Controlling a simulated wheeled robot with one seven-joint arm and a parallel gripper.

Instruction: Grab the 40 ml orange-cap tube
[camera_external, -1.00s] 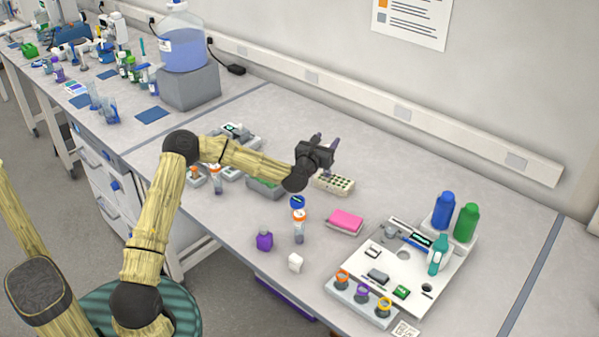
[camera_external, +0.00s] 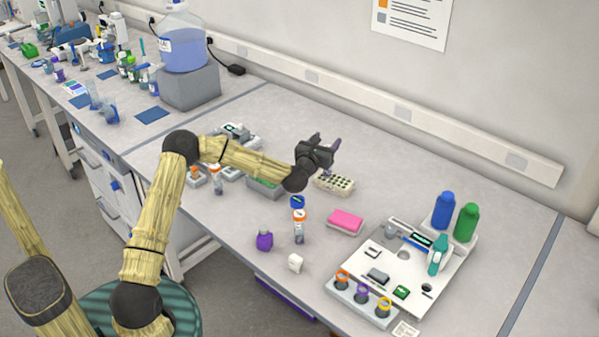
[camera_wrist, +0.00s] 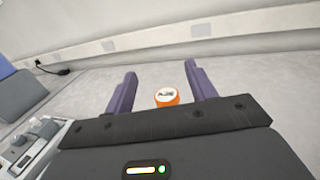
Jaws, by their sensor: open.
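In the wrist view an orange cap with a white top (camera_wrist: 167,97) shows between the two purple fingers of my gripper (camera_wrist: 160,70), nearer the right finger. The fingers are apart and do not grip it; the tube's body is hidden. In the external view my gripper (camera_external: 325,142) is open above the back part of the bench, and I cannot make out a tube at it. An orange-cap tube (camera_external: 299,228) stands nearer the front, with a blue cap (camera_external: 297,201) just behind it. Another orange-cap tube (camera_external: 217,180) stands left, beside my forearm.
A tube rack (camera_external: 334,185) sits below my gripper. A pink block (camera_external: 346,220), a purple bottle (camera_external: 264,241) and a white block (camera_external: 295,263) lie forward. A white station (camera_external: 385,268) with bottles stands right. The bench by the back wall is clear.

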